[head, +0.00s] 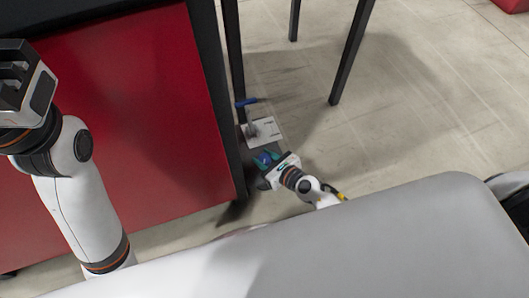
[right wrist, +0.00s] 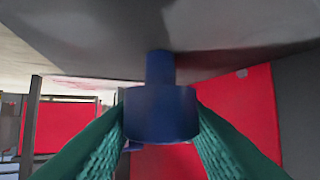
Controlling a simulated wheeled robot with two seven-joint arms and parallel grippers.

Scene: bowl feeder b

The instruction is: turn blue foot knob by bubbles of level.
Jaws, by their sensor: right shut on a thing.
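The blue foot knob (right wrist: 160,112) hangs on a blue stem below a grey surface in the right wrist view. My right gripper (right wrist: 160,140) has its green ribbed fingers on both sides of the knob, shut on it. In the head view the right gripper (head: 266,160) is low by the corner of the red-sided bench, with a bit of blue (head: 263,160) between its fingers. My left gripper (head: 22,82) is at the upper left, away from the knob; its fingertips are not clear. I cannot make out a level or its bubbles.
The red-sided bench (head: 110,110) fills the left. A pale plate (head: 265,132) with a grey fitting and a blue bar-like part (head: 246,102) are just beyond the right gripper. Dark legs (head: 352,50) stand farther back. The tiled floor (head: 430,110) at right is open.

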